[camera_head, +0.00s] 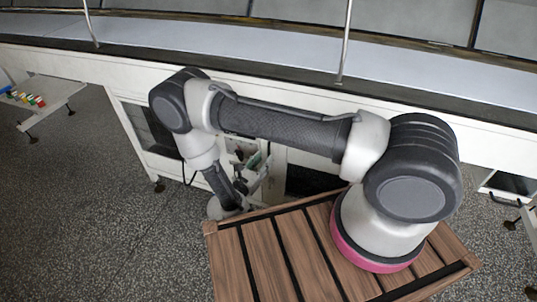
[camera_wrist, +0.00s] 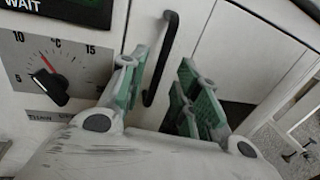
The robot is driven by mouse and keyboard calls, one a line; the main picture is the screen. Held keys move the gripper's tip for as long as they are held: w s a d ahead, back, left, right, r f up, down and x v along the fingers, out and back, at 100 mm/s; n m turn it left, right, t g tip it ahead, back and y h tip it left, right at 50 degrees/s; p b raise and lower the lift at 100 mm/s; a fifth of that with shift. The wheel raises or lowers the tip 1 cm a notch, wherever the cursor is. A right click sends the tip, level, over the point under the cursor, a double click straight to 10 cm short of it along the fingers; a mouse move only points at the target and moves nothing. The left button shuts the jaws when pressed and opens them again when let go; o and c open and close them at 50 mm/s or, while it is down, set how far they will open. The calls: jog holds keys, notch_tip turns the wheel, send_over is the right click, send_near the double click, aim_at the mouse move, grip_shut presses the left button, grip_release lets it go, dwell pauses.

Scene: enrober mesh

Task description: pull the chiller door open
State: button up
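The chiller door is a white panel (camera_wrist: 190,28) in the wrist view, with a black vertical bar handle (camera_wrist: 160,62) on it. The door looks shut. My gripper (camera_wrist: 162,62) is open, with one green-padded finger to the left of the handle and the other to its right. The handle lies between the fingers in the picture, nearer the left one; I cannot tell how deep it sits between them or whether they touch. In the head view my gripper (camera_head: 260,168) is low by the white cabinet front, and my arm hides most of the door and handle.
A wooden slatted top (camera_head: 265,260) is below my arm. A side tray (camera_head: 45,100) with coloured items stands far left. Speckled floor (camera_head: 90,220) is free at left.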

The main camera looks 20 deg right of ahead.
aim_at(269, 154)
jog(key=shift+x, duration=2.25)
grip_shut()
